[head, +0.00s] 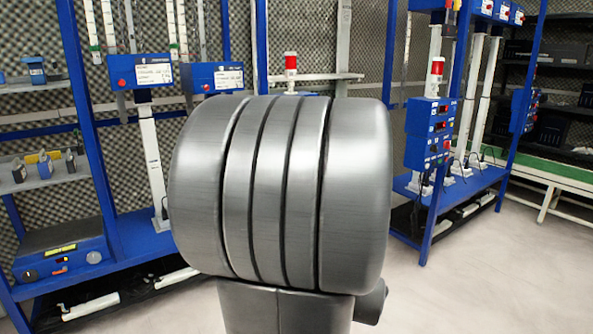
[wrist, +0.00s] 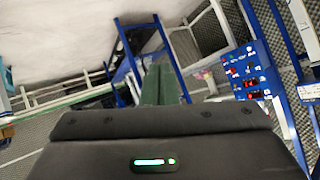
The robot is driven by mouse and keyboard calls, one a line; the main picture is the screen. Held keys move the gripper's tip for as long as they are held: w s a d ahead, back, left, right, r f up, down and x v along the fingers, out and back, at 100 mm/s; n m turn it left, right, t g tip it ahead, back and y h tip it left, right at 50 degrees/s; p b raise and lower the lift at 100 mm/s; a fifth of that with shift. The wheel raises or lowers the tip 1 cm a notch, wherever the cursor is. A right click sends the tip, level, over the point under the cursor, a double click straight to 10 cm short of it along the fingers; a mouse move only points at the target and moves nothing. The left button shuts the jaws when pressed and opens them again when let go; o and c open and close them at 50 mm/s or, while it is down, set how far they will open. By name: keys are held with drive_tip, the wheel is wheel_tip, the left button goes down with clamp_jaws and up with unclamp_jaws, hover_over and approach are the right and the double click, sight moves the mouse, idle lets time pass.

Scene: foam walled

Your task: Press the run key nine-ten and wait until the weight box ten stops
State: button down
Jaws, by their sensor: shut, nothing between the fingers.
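My gripper (wrist: 163,70) shows in the wrist view with its two grey-green fingers together and nothing between them. A blue control box (head: 430,133) with red and other small keys and displays is on the blue rack right of centre in the head view. A similar blue box (wrist: 250,70) with lit red displays shows tilted in the wrist view, right of my fingers and apart from them in the picture. The key labels are too small to read, so I cannot tell which key is nine-ten. I cannot pick out weight box ten.
My own grey arm link hides the middle of the head view. Blue racks (head: 95,150) with white columns stand along the foam wall. A red lamp (head: 437,67) sits above the control box. A green-topped bench (head: 560,178) is at the right. The pale floor (head: 500,270) is clear at lower right.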

drive_tip(key=d+f+m+t+h+b, duration=0.1)
drive_tip(key=d+m+t+h+b, duration=0.1)
drive_tip(key=d+m+h+b, duration=0.2)
drive_tip(key=d+f+m+t+h+b, duration=0.1)
drive_tip(key=d+m+h+b, duration=0.3)
drive_tip(key=d, duration=0.7)
drive_tip(key=shift+w+d+f+m+t+h, duration=0.2)
drive_tip(key=shift+w+f+m+t+h, duration=0.2)
drive_tip(key=shift+f+h, duration=0.55)
drive_tip(key=shift+w+r, duration=0.1)
drive_tip(key=shift+r, duration=0.1)
